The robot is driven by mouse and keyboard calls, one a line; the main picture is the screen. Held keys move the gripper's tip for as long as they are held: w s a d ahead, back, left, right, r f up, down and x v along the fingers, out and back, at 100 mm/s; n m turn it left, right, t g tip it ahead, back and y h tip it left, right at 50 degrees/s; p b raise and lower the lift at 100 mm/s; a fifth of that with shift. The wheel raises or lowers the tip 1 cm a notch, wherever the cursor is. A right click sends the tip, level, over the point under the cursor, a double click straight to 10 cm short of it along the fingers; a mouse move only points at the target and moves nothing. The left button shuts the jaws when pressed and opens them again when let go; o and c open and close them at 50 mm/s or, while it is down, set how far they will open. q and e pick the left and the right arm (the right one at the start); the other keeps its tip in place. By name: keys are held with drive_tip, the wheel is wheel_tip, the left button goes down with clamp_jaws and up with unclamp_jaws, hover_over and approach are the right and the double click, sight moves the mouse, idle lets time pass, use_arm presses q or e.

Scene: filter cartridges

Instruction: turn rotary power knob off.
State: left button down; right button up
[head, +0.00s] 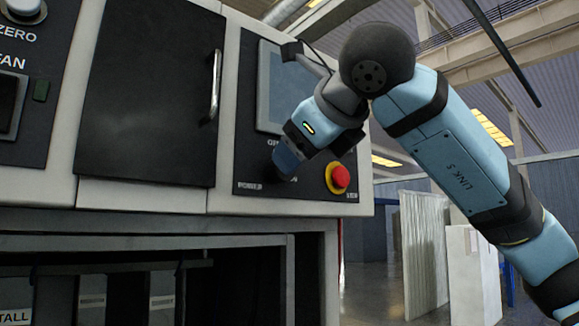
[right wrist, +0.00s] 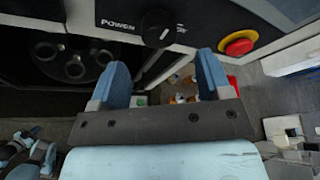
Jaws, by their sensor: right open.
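The rotary power knob (right wrist: 158,28) is round and black, on a dark panel beside the word POWER, in the right wrist view. A small white mark shows on its face; its exact setting is hard to read. My right gripper (right wrist: 163,75) is open, with its two blue fingers spread apart. The knob shows just beyond the fingertips, between them in the picture, with nothing gripped. In the head view my right gripper (head: 286,160) is in front of the panel's lower part and largely hides the knob. My left gripper is in neither view.
A red emergency button (head: 340,177) on a yellow base sits close right of the knob; it also shows in the right wrist view (right wrist: 238,44). A screen (head: 272,85) is above. A dark door (head: 150,90) with a metal handle (head: 215,85) is to the left.

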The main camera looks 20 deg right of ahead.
drive_tip(key=v, duration=0.6)
drive_tip(key=shift+s+r, duration=0.15)
drive_tip(key=shift+s, duration=0.3)
